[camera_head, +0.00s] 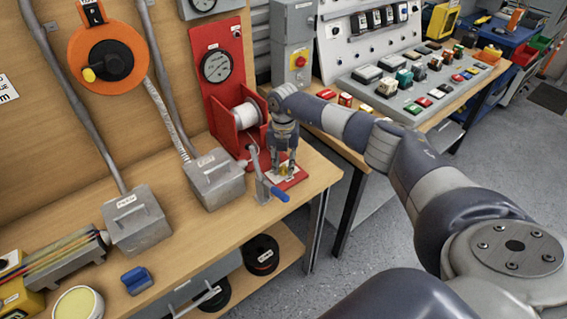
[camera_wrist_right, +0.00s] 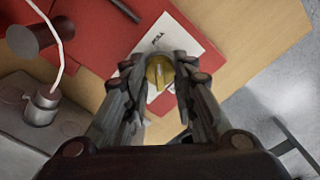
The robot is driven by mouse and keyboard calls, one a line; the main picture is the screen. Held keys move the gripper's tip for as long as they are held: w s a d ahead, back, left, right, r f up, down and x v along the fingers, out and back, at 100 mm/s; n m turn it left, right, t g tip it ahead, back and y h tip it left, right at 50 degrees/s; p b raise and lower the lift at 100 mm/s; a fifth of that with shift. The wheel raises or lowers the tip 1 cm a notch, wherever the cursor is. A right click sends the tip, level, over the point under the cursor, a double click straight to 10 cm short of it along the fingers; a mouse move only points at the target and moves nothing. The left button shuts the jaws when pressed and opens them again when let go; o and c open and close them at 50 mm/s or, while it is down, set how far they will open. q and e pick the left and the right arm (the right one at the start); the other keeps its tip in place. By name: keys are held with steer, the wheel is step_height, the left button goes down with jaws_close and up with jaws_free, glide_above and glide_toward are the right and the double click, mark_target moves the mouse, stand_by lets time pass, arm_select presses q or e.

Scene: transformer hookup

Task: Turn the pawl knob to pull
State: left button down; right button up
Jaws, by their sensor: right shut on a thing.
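The pawl knob (camera_wrist_right: 160,72) is small and yellow, with a raised bar across its face. It sits on a white label plate (camera_wrist_right: 172,42) on a red base, with short dark text beyond the knob. My right gripper (camera_wrist_right: 161,82) reaches down from above, its two fingers on either side of the knob and shut on it. In the head view my right gripper (camera_head: 285,166) stands over the red base plate (camera_head: 292,181) at the bench's right end, and its fingers hide most of the knob. My left gripper is not in view.
A crank with a blue handle (camera_head: 280,194) stands close beside the gripper. Behind it are a red stand with a white spool (camera_head: 247,115) and a dial gauge (camera_head: 216,66). A grey box (camera_head: 214,178) is to the left.

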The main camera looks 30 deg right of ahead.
mark_target(284, 166)
stand_by(0.5)
steer(key=o, duration=1.1)
steer(key=shift+r, duration=0.15)
step_height(284, 166, up, 12)
